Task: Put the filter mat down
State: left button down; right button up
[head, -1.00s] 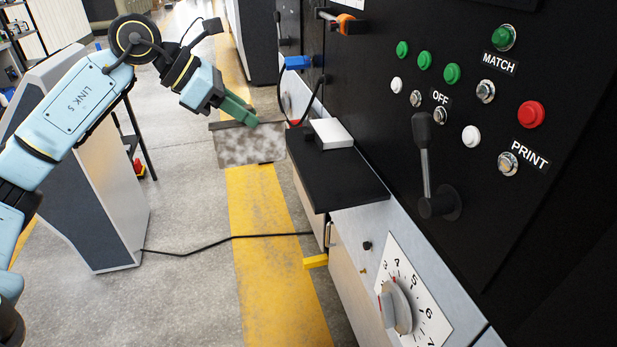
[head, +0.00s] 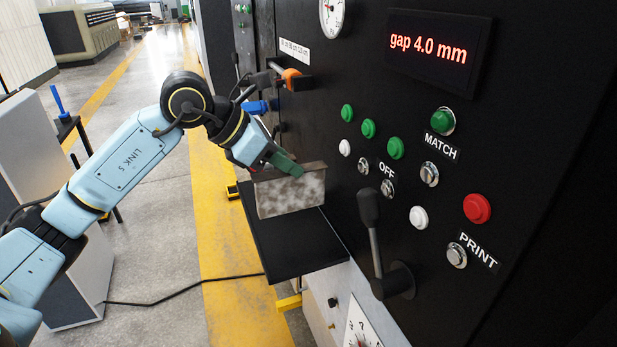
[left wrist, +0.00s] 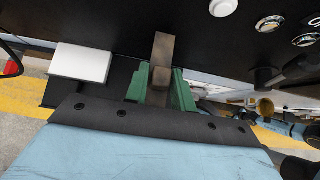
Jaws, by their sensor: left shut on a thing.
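The filter mat (head: 290,195) is a flat grey, mottled panel with a brownish edge. My left gripper (head: 285,164), with green fingers, is shut on its top edge and holds it upright over the black shelf (head: 290,250) of the machine. I cannot tell whether its lower edge touches the shelf. In the left wrist view the mat (left wrist: 162,58) shows edge-on between the green fingers (left wrist: 160,88). My right gripper is not in view.
A white box (left wrist: 80,62) shows on the shelf in the left wrist view; the mat seems to hide it in the head view. A black lever (head: 370,225) and several buttons stick out of the panel. The shelf's front part is bare. The display (head: 428,45) reads gap 4.0 mm.

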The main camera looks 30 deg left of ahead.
aim_at(309, 205)
pick_arm(q)
jog(key=shift+w+f+b, duration=0.25)
jog(key=shift+f+b, duration=0.45)
jog(key=shift+f, duration=0.15)
jog(key=shift+s+f, duration=0.2)
jog(key=shift+s+a+f, duration=0.1)
jog(key=shift+s, duration=0.2)
jog(key=shift+f+b, duration=0.3)
jog(key=shift+b, duration=0.15)
notch_tip(309, 205, down, 4)
jog(key=shift+w+b, duration=0.15)
jog(key=shift+b, duration=1.1)
jog(key=shift+w+d, duration=0.2)
